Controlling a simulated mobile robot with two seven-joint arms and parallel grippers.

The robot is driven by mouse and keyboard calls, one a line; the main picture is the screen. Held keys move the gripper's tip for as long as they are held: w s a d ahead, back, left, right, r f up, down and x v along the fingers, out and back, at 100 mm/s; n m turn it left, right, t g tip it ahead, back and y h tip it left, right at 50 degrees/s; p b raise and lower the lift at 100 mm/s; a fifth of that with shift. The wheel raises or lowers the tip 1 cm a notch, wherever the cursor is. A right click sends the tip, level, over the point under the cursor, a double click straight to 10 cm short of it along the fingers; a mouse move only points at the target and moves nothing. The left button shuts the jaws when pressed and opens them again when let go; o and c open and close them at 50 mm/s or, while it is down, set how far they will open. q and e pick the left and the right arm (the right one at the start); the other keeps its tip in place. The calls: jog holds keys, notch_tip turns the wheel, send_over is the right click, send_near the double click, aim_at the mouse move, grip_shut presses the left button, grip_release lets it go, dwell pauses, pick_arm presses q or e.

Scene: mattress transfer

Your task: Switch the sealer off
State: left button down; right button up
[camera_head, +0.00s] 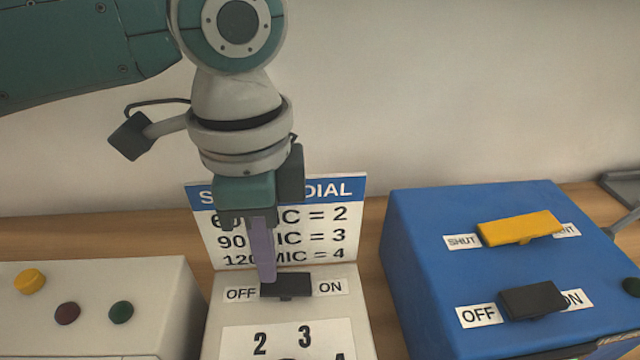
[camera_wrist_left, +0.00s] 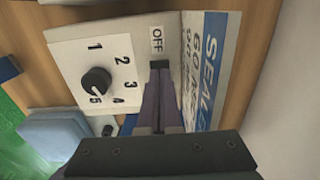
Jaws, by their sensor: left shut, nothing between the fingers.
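The sealer (camera_head: 215,315) is a pale box with a black rocker switch (camera_head: 295,286) between an OFF label (camera_head: 241,294) and an ON label (camera_head: 331,287). My left gripper (camera_head: 267,277) points down with its purple fingers shut and empty. Its tips are at the OFF end of the switch; I cannot tell whether they touch it. In the left wrist view the fingers (camera_wrist_left: 160,108) partly cover the switch (camera_wrist_left: 160,65), beside the OFF label (camera_wrist_left: 157,39). The black dial knob (camera_wrist_left: 96,81) shows there among printed numbers. My right gripper is not in view.
A sign (camera_head: 330,215) stands behind the sealer. To the right is a blue box (camera_head: 430,260) with a yellow lever (camera_head: 520,226) and its own black OFF/ON switch (camera_head: 533,299). To the left is a pale box (camera_head: 140,285) with yellow, red and green buttons.

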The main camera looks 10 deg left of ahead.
pick_arm(q)
jog(key=shift+f+b, duration=0.45)
jog(key=shift+f, duration=0.35)
dwell(0.4)
notch_tip(320, 180, up, 7)
jog(key=p, duration=0.8)
jog(key=shift+s+d, duration=0.1)
